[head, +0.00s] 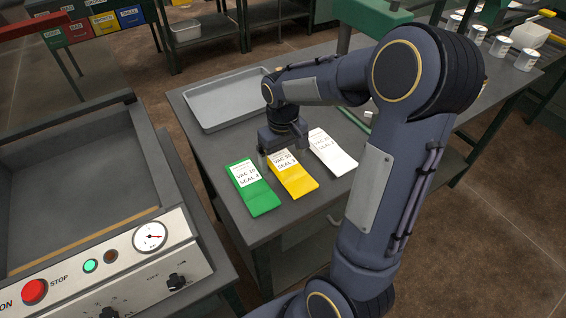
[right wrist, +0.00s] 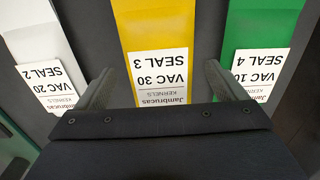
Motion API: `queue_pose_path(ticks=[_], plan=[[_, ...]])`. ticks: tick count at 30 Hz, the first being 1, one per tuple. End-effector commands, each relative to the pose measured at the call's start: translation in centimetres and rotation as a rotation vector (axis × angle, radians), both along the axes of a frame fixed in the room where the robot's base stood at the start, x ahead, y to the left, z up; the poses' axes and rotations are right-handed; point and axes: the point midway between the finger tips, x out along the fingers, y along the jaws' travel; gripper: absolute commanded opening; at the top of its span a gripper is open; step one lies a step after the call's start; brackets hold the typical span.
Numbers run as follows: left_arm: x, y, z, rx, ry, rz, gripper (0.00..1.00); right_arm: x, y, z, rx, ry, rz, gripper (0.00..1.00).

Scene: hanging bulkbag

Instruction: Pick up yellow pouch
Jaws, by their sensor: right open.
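The yellow pouch (head: 298,183) lies flat on the grey table between a green pouch (head: 258,196) and a white pouch (head: 338,158). Its white label reads VAC 30, SEAL 3 in the right wrist view (right wrist: 153,30). My right gripper (head: 275,163) is over the label end of the yellow pouch, pointing down. In the right wrist view its two open fingers (right wrist: 157,85) stand on either side of the yellow pouch, with nothing gripped. Whether the fingertips touch the table cannot be told. My left gripper is not in view.
An empty grey tray (head: 215,120) lies behind the pouches on the table. A machine with a red STOP button (head: 34,290) and a gauge stands at the left. Table around the pouches' near ends is clear.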

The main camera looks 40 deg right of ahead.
Motion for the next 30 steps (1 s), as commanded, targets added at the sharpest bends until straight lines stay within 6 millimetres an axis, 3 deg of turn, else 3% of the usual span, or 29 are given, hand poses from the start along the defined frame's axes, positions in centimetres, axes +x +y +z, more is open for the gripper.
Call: queue_pose_path(ticks=[8,20,30], plan=[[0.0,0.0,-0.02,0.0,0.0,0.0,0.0,0.0,-0.01,-0.4,0.0,-0.001,0.0,0.91],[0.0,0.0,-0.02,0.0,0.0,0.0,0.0,0.0,0.0,-0.36,0.0,-0.001,0.0,0.4],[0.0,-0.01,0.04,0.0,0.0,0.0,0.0,0.06,0.0,0.13,0.0,-0.004,0.0,0.4]])
